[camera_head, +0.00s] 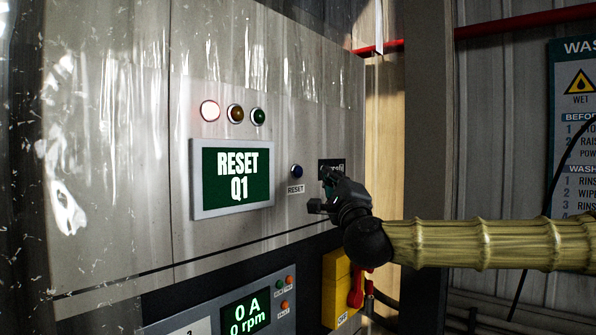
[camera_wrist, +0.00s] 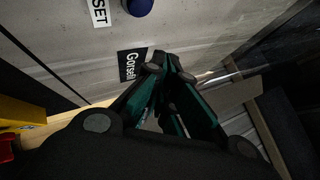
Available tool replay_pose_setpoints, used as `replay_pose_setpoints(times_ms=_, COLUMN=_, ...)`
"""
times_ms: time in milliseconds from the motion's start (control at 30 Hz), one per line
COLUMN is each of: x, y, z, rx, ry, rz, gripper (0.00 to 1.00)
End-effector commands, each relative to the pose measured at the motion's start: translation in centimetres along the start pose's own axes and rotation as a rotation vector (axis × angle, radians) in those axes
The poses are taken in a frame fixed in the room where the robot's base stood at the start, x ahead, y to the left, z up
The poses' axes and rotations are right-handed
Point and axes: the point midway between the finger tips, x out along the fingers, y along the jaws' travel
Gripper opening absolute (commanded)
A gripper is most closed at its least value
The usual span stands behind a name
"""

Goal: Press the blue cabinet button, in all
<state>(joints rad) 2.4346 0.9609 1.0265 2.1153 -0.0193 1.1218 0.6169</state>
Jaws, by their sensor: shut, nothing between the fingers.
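The blue button (camera_head: 297,171) is on the grey cabinet front (camera_head: 230,240), above a small white RESET label (camera_head: 296,189). In the wrist view the blue button (camera_wrist: 139,6) shows at the top edge, partly cut off. My gripper (camera_head: 326,178) is shut and empty, to the right of the button in the head view, in front of a black nameplate (camera_head: 326,164). In the wrist view my gripper's fingertips (camera_wrist: 166,60) are beside the nameplate (camera_wrist: 131,63), below and right of the button. I cannot tell whether the fingertips touch the cabinet.
A green screen (camera_head: 237,176) reads "RESET Q1". Above it, a lit whitish-red lamp (camera_head: 210,111) stands beside an amber and a green lamp. A yellow box with a red handle (camera_head: 355,287) is below my gripper. A lower display (camera_head: 246,312) reads "0 A, 0 rpm".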

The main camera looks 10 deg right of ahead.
Motion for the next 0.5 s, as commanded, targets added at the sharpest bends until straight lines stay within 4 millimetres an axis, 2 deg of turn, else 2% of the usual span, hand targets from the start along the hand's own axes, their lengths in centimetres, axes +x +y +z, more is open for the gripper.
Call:
replay_pose_setpoints(times_ms=200, x=1.7, y=1.4, z=1.3, rx=0.000, ry=-0.001, rz=-0.001, gripper=0.00)
replay_pose_setpoints(times_ms=500, x=3.0, y=2.3, z=2.3, rx=0.000, ry=-0.001, rz=0.000, gripper=0.00)
